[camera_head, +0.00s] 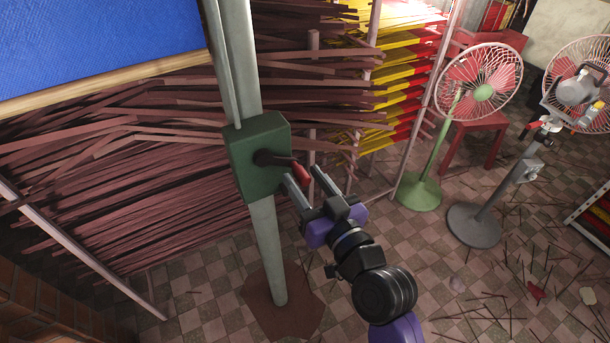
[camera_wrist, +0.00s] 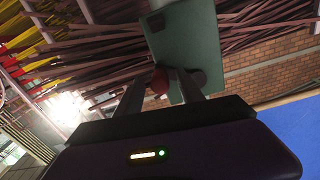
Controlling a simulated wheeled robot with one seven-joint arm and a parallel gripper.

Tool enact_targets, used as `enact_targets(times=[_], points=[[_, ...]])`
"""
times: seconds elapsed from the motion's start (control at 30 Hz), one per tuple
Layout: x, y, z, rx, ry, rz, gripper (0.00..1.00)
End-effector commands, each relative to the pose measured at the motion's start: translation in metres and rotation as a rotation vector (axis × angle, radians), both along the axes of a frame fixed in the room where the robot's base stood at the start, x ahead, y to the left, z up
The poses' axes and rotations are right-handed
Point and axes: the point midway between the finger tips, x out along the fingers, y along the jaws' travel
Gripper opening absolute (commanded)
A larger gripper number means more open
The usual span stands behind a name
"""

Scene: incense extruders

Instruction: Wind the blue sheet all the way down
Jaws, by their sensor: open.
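The blue sheet (camera_head: 100,45) hangs at the upper left of the head view, with a pale wooden bar (camera_head: 110,85) along its lower edge. It also shows at the right edge of the wrist view (camera_wrist: 295,138). A green winch box (camera_head: 258,155) is fixed on a grey post (camera_head: 266,235). A dark crank with a red handle (camera_head: 301,173) sticks out of its front. My gripper (camera_head: 302,180) is open, its fingers pointing at the red handle. In the wrist view the red handle (camera_wrist: 159,82) lies between the fingertips; whether they touch it is unclear.
Racks of brown sticks (camera_head: 150,170) stand behind the post. A green stand fan (camera_head: 420,190) and a grey stand (camera_head: 475,222) stand on the right. Sticks litter the tiled floor (camera_head: 440,270).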

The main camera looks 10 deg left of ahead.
Motion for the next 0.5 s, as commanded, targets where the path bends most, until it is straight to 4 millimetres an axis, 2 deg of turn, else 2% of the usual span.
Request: enact_targets(times=[0.3, 0.37, 0.5], points=[[0.0031, 0.0021, -0.0001, 0.0, 0.0, 0.0, 0.45], [0.0031, 0.0021, -0.0001, 0.0, 0.0, 0.0, 0.35], [0.003, 0.0019, 0.0, 0.001, 0.001, 0.0, 0.08]])
